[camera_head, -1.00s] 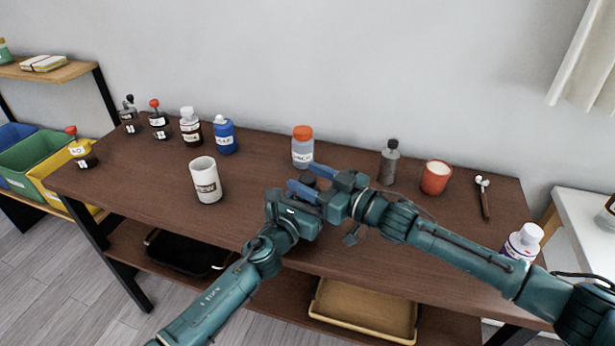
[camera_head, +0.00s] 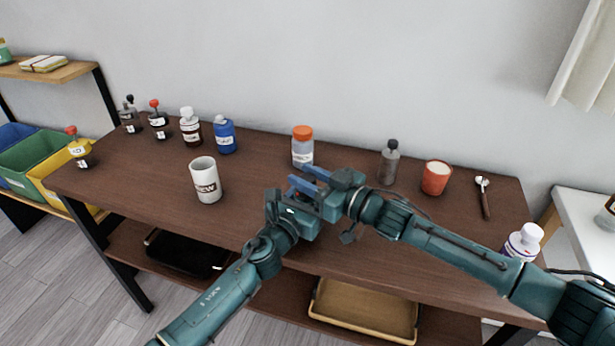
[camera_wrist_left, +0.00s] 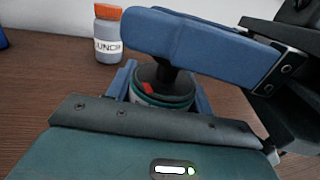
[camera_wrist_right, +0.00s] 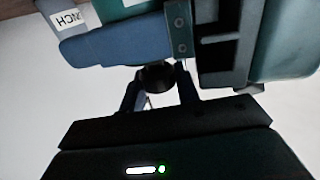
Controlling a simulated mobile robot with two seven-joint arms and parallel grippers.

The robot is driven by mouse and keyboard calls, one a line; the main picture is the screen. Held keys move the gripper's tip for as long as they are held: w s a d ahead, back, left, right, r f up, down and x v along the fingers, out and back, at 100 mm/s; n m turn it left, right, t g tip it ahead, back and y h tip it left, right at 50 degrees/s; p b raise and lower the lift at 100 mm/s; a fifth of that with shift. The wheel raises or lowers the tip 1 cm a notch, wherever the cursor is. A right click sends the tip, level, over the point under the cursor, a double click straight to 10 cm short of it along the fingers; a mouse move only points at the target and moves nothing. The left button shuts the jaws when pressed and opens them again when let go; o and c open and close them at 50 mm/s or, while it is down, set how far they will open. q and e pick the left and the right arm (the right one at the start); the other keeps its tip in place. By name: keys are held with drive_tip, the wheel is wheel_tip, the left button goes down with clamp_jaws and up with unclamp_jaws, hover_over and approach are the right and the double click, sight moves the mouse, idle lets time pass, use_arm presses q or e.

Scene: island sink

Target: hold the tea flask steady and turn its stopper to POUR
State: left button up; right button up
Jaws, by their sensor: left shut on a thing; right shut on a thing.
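The tea flask (camera_wrist_left: 163,100) shows in the left wrist view as a small rounded body with a dark top and a red mark (camera_wrist_left: 149,88) on its rim. My left gripper (camera_head: 301,187) is shut around the body; its blue fingers lie on either side in that view. The dark stopper (camera_wrist_right: 157,77) sits between the fingers of my right gripper (camera_head: 316,173), which is shut on it from above. In the head view both grippers hide the flask. Any POUR lettering cannot be read.
An orange-capped jar (camera_head: 302,147) stands just behind the grippers. A white mug (camera_head: 205,180) is to the left, with several bottles behind it. A grey bottle (camera_head: 389,163), a red cup (camera_head: 436,178) and a spoon (camera_head: 484,197) are to the right. The table front is mostly clear.

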drive_tip(key=shift+s+a+m+t+h, duration=0.2)
drive_tip(key=shift+m+t+h, duration=0.1)
drive_tip(key=shift+t, duration=0.1)
drive_tip(key=shift+a+m+t+h, duration=0.1)
drive_tip(key=shift+m+t+h, duration=0.8)
drive_tip(key=shift+m+t, duration=0.15)
drive_tip(key=shift+w+r+m+t+h, duration=0.15)
drive_tip(key=shift+m+t+h, duration=0.65)
drive_tip(key=shift+h, duration=0.4)
drive_tip(key=shift+d+h, duration=0.2)
drive_tip(key=shift+h, duration=0.1)
drive_tip(key=o, duration=1)
drive_tip(key=shift+c, duration=0.2)
drive_tip(key=shift+d, duration=0.1)
drive_tip(key=v, duration=1.2)
drive_tip(key=shift+f, duration=0.25)
